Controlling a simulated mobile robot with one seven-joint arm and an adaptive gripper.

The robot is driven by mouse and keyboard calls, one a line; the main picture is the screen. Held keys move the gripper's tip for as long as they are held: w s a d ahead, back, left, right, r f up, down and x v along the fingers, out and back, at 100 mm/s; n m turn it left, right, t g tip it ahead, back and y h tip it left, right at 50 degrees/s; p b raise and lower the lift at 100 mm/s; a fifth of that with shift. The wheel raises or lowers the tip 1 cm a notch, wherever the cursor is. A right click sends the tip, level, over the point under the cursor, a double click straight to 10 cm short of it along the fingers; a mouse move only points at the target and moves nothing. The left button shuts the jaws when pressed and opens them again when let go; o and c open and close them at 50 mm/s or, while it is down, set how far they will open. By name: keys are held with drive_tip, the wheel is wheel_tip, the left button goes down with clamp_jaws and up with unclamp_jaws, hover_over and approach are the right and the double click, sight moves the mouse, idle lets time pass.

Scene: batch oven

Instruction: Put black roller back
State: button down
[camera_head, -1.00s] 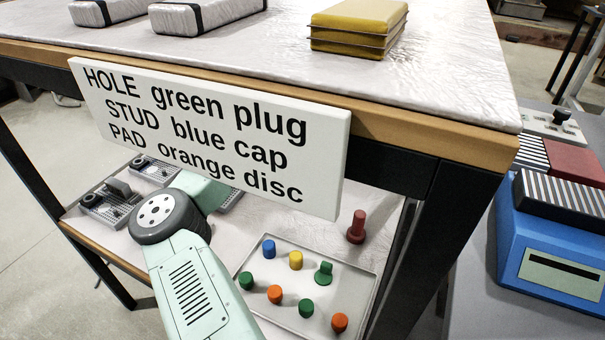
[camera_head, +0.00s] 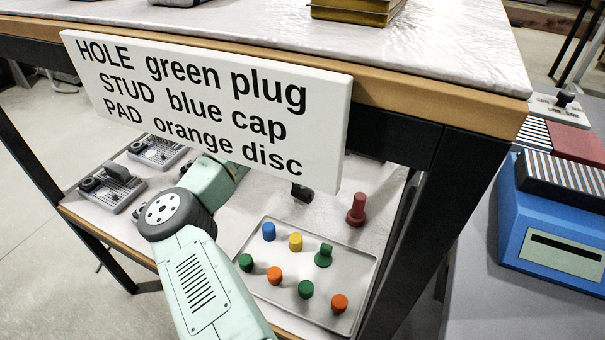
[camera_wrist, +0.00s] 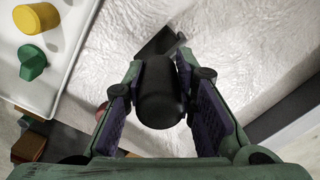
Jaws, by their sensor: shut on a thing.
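The black roller (camera_wrist: 160,98) is between the two fingers of my gripper (camera_wrist: 163,82) in the wrist view, and the fingers are shut on it. A flat dark shape lies just beyond its far end over the pale crinkled surface; I cannot tell if it is part of the roller or shadow. In the head view my arm reaches under the sign, which hides most of my gripper. A small dark piece (camera_head: 302,192) shows just below the sign; I cannot tell if it is roller or finger.
On the lower shelf a pale tray (camera_head: 352,318) holds several coloured plugs, caps and discs. A red upright piece (camera_head: 356,211) stands behind the tray. Grey fixtures (camera_head: 112,188) sit at the left. The sign (camera_head: 215,110) and table leg (camera_head: 445,210) border the space. A blue device (camera_head: 550,235) stands right.

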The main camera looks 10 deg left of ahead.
drive_tip(key=shift+f, duration=0.6)
drive_tip(key=c, duration=1.2)
unclamp_jaws()
drive_tip(key=shift+c, duration=0.2)
wheel_tip(320, 180, up, 12)
drive_tip(key=shift+r, duration=0.1)
